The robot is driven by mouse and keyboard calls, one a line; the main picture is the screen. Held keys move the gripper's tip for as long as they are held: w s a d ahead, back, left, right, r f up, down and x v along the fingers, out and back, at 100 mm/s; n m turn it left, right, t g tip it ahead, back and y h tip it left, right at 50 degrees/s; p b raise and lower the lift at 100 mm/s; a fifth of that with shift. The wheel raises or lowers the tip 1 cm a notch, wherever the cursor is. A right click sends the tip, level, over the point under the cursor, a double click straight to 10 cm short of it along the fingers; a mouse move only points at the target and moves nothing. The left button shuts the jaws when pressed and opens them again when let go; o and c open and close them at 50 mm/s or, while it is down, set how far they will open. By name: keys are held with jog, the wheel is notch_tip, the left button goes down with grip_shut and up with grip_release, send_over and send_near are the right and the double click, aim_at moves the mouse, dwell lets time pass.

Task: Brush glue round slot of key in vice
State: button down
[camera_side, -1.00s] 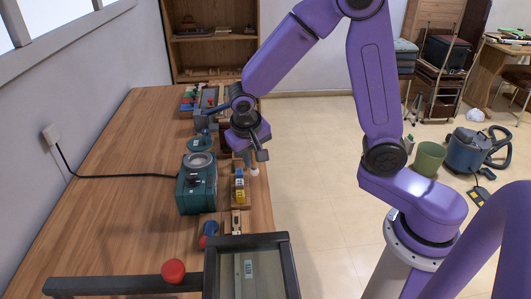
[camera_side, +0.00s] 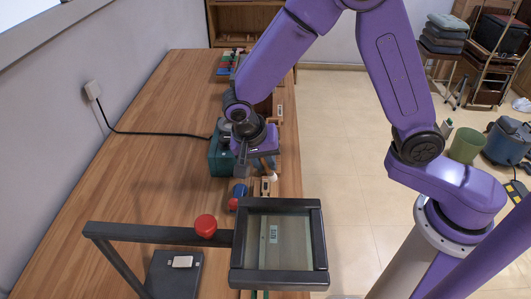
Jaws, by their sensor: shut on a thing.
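My gripper (camera_side: 256,160) is over the right part of the bench, shut on a slim tool that looks like the brush. A pale tip (camera_side: 272,176) shows below the fingers; most of the tool is hidden by the gripper. A pale wooden piece, which looks like the key (camera_side: 265,187), lies just in front of the gripper, beside a blue and red part (camera_side: 238,192) that may belong to the vice. The slot and any glue on it are too small to see. I cannot tell whether the tip touches the key.
A green box (camera_side: 221,158) with a black cable is left of my gripper. The left of the wooden bench (camera_side: 150,160) is mostly clear.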

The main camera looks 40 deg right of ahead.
jog(key=shift+f, duration=1.6)
jog(key=shift+w+d+f, duration=0.25)
jog(key=shift+f, duration=0.25)
jog(key=shift+w+d+f, duration=0.2)
jog(key=shift+f, duration=0.3)
jog(key=shift+w+d, duration=0.75)
jog(key=shift+w, duration=0.05)
jog(key=shift+s+a, duration=1.1)
jog(key=shift+w+d, duration=1.1)
jog(key=shift+s+a, duration=0.25)
jog(key=shift+a, duration=0.05)
jog(key=shift+s+a, duration=0.85)
jog(key=shift+s, duration=0.05)
jog(key=shift+w+d, duration=1.1)
jog(key=shift+s+a, duration=1.15)
jog(key=shift+w+d, duration=1.15)
notch_tip(320, 180, up, 8)
jog(key=shift+r, duration=0.2)
